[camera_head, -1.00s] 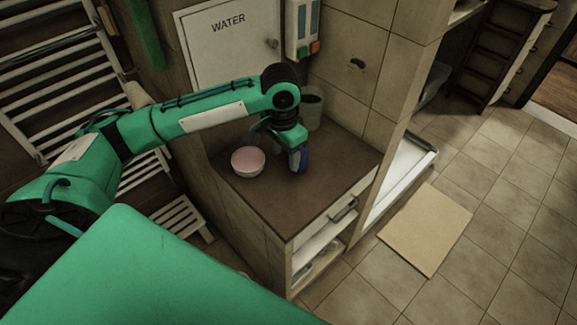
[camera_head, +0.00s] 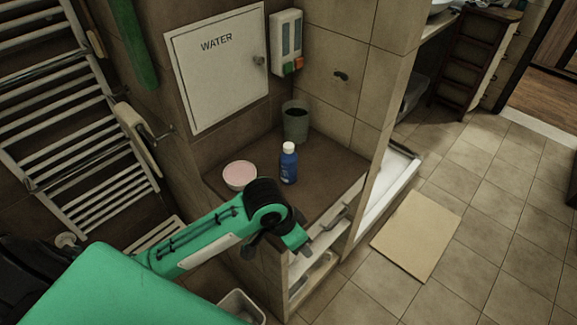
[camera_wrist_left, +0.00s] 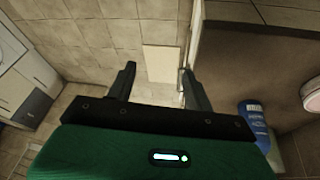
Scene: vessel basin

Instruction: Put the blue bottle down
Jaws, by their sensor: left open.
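The blue bottle (camera_head: 289,163) with a white cap stands upright on the brown cabinet top (camera_head: 325,160), between a pink bowl and a dark cup. It also shows at the lower right of the left wrist view (camera_wrist_left: 256,122). My left gripper (camera_head: 312,250) is in front of the cabinet's front edge, apart from the bottle. In the left wrist view its two fingers (camera_wrist_left: 158,82) are spread with nothing between them. My right gripper is not in view.
The pink bowl (camera_head: 240,175) is left of the bottle, and the dark cup (camera_head: 295,121) stands behind it. A drawer handle (camera_head: 333,218) is on the cabinet front. A towel rack (camera_head: 80,130) is at the left. The tiled floor at the right is clear around a beige mat (camera_head: 417,236).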

